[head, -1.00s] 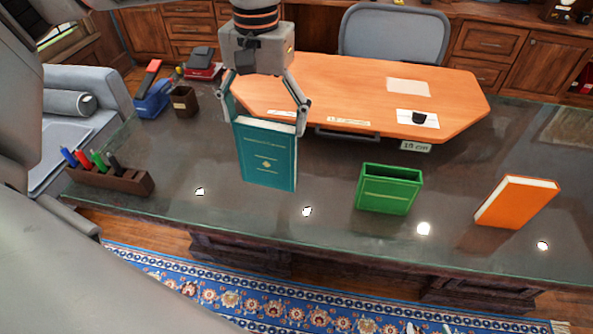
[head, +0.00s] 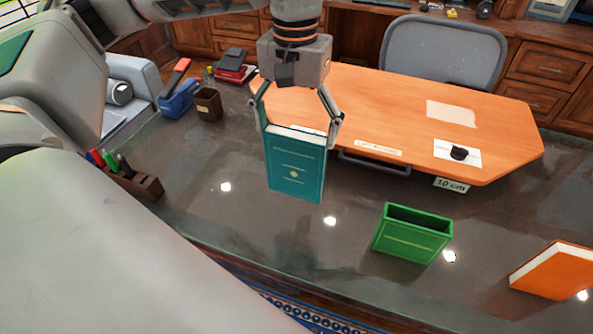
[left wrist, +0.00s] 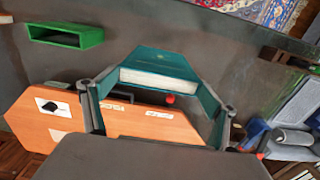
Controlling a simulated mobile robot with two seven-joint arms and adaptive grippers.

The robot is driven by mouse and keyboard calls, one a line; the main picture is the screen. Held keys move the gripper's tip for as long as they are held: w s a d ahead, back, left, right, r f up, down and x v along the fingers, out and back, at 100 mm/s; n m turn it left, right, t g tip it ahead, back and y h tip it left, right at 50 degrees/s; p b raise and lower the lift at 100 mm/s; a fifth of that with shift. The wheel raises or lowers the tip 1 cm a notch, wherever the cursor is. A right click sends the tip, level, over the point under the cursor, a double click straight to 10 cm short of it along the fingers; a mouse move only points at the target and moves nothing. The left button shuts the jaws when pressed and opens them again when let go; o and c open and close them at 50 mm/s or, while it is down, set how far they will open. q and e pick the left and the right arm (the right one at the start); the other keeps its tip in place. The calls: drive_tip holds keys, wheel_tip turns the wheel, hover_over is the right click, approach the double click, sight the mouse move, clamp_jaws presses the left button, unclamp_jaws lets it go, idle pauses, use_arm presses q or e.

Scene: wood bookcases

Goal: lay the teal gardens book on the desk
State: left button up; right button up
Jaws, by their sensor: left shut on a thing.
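The teal book (head: 296,168) is upright, its front cover facing the head camera and its white page edge on top. My left gripper (head: 298,128) is shut on it from above, one finger at each side of the top. In the left wrist view the teal book (left wrist: 158,62) shows between the fingers (left wrist: 158,100). The dark glossy desk (head: 230,222) lies under and around it. I cannot tell whether the book's lower edge touches the desk. My right gripper is not in view.
An orange wood board (head: 390,100) marked 10 cm spans the desk behind the book. A pen holder (head: 135,182), a brown cup (head: 208,104) and a blue stapler-like thing (head: 178,100) are left. Desk surface between is clear.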

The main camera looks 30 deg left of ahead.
sight(296, 169)
use_arm(q)
wheel_tip(296, 169, down, 6)
drive_tip(key=shift+r, duration=0.2)
drive_tip(key=shift+f, duration=0.85)
wheel_tip(296, 169, down, 3)
drive_tip(key=shift+f+b, duration=0.2)
drive_tip(key=shift+b, duration=0.1)
drive_tip(key=shift+f, duration=0.1)
drive_tip(key=o, duration=1.4)
drive_tip(key=shift+c, duration=0.2)
